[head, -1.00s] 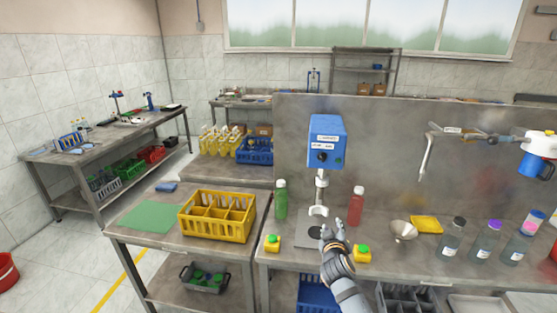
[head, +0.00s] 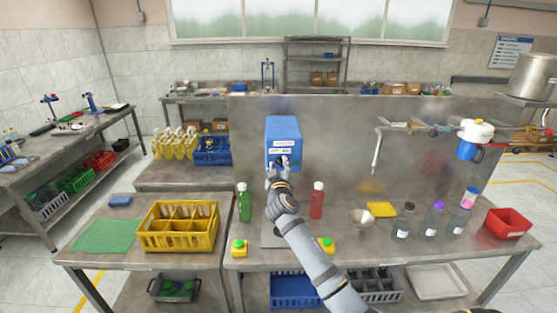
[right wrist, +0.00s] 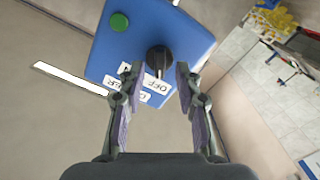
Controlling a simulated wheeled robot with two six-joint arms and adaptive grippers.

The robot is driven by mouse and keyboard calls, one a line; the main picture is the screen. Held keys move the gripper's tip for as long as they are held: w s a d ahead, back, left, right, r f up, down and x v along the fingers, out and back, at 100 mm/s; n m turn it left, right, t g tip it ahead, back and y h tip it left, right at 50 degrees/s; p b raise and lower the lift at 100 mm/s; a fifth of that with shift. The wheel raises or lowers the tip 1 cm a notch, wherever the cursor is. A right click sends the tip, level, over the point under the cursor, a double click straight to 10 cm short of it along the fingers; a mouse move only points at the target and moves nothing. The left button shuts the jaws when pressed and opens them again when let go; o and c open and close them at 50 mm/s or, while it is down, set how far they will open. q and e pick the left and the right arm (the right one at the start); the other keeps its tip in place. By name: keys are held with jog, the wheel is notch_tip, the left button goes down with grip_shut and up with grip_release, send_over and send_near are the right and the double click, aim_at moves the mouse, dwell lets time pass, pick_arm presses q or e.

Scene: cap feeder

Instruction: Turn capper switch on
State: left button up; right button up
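The blue capper head (head: 283,132) stands above the bench against the metal back panel. Its black switch knob (right wrist: 159,56) shows in the right wrist view, with a light pointer mark towards the label reading OFF (right wrist: 160,86). A green button (right wrist: 119,22) is on the same blue housing. My right gripper (head: 279,171) is raised in front of the capper head and hides part of its lower front. In the right wrist view its two fingers (right wrist: 159,76) are apart, one to each side of the knob, with gaps visible. My left gripper is not in view.
A green bottle (head: 244,203) and a red bottle (head: 317,201) stand either side of my right arm. Two yellow button boxes (head: 239,248) sit near the bench's front edge. A funnel (head: 362,217) and several clear bottles stand right. A yellow crate (head: 180,240) is left.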

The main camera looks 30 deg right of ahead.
jog(key=shift+w+d, duration=0.2)
jog(key=shift+w, duration=0.2)
jog(key=shift+c, duration=0.4)
grip_shut()
jog(key=shift+f+b, duration=0.1)
jog(key=shift+b, duration=0.25)
jog(key=m+b, duration=0.3)
jog(key=b, duration=0.2)
jog(key=m+b, duration=0.4)
jog(key=b, duration=0.1)
jog(key=m+b, duration=0.3)
jog(key=b, duration=0.2)
jog(key=shift+s+d+f, duration=0.1)
jog(key=shift+s+d, duration=0.1)
jog(key=shift+d, duration=0.1)
jog(key=shift+r+m+b, duration=0.2)
jog(key=shift+m+b, duration=0.75)
jog(key=shift+m, duration=0.15)
